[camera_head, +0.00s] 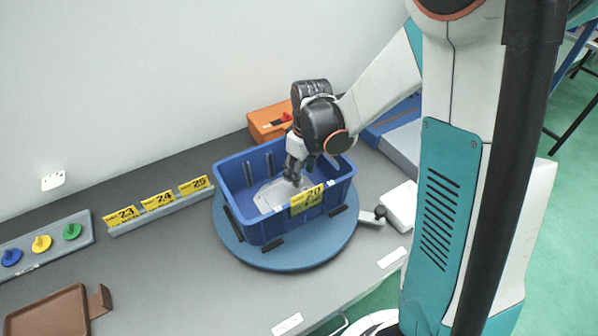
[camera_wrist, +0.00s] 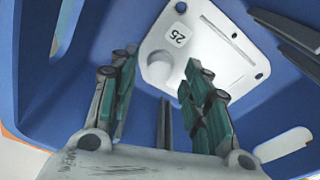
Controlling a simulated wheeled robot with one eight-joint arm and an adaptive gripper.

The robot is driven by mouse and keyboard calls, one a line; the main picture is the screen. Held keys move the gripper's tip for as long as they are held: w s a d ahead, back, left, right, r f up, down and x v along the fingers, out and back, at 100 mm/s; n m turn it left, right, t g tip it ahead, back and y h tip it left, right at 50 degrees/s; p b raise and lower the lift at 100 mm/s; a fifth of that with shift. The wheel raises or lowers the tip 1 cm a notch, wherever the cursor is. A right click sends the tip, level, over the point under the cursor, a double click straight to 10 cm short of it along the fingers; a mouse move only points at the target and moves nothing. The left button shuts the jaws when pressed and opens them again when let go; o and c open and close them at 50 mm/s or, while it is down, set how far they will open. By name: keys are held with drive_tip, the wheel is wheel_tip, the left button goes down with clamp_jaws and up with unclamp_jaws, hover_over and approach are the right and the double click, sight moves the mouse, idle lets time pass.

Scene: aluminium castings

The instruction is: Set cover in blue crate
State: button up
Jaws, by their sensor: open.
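The cover is a pale grey plate with a round boss, holes and a label reading 25. It lies inside the blue crate, as the wrist view shows (camera_wrist: 228,62) and the head view shows (camera_head: 262,199). The blue crate (camera_head: 246,226) stands on a round blue turntable, and its walls also fill the wrist view (camera_wrist: 40,100). My gripper (camera_head: 293,178) points down inside the crate, above the cover. In the wrist view its two green-padded fingers (camera_wrist: 158,100) are apart with nothing between them. Whether the cover touches a fingertip is hard to tell.
The blue turntable (camera_head: 300,259) sits on the grey table (camera_head: 180,270). An orange box (camera_head: 262,122) stands behind the crate. Yellow number cards (camera_head: 158,200) stand to the left, beyond them a board with coloured knobs (camera_head: 42,243) and a brown tray (camera_head: 50,312). Dark upright dividers (camera_wrist: 290,42) stand inside the crate.

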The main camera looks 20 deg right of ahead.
wheel_tip(320, 180, up, 10)
drive_tip(key=s+p, duration=0.1)
drive_tip(key=p, duration=0.2)
drive_tip(key=s+r+m+t, duration=0.6)
drive_tip(key=s+r, duration=0.5)
drive_tip(key=s, duration=0.5)
drive_tip(key=shift+s+m+h, duration=0.15)
drive_tip(key=shift+m+h, duration=0.25)
drive_tip(key=shift+b, duration=0.3)
wheel_tip(320, 180, down, 4)
drive_tip(key=b, duration=0.3)
drive_tip(key=shift+r+b, duration=0.25)
drive_tip(key=shift+b, duration=0.05)
